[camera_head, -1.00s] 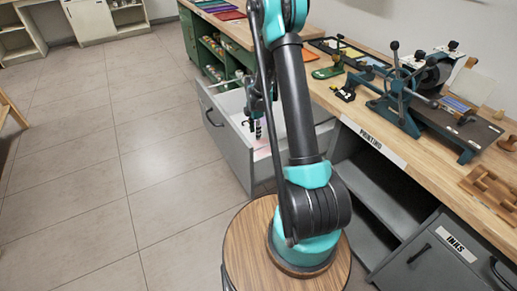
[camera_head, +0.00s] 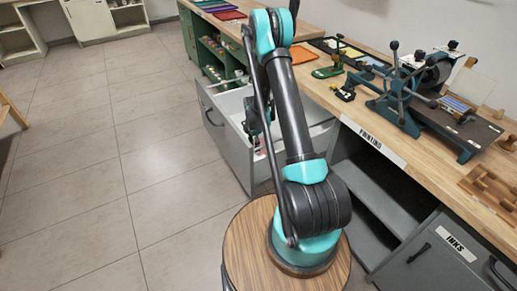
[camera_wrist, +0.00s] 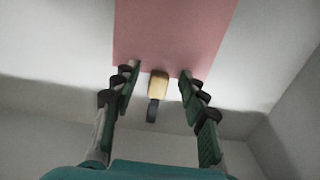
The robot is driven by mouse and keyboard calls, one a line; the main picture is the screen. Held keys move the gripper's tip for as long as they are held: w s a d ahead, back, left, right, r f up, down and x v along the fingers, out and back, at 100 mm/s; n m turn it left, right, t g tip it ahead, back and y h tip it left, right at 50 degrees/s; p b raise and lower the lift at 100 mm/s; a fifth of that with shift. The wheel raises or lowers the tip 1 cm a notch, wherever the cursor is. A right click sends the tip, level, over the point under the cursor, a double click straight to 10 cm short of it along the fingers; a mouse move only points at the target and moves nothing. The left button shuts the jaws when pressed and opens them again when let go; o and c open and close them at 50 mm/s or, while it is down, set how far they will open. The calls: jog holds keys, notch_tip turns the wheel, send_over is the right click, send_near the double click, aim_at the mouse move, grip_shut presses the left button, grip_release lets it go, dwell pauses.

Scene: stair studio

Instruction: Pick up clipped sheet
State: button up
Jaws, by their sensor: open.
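A pink sheet (camera_wrist: 172,35) lies flat on the pale drawer bottom in the wrist view. A clip (camera_wrist: 157,88) with a tan body and a dark end sits at the sheet's near edge. My gripper (camera_wrist: 157,72) is open, with one finger on each side of the clip, and nothing is held. I cannot tell how far the fingertips are above the sheet. In the head view my arm hides most of the drawer inside, and the sheet is barely visible there.
The open grey drawer (camera_head: 228,145) has raised walls around my gripper. The wooden bench (camera_head: 350,108) stands to its right, carrying a press (camera_head: 402,100). Open shelves are below the bench. The tiled floor (camera_head: 85,165) at left is clear.

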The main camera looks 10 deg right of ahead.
jog(key=shift+c, duration=0.5)
jog(key=c, duration=0.8)
jog(key=shift+o, duration=0.2)
jog(key=shift+r, duration=0.15)
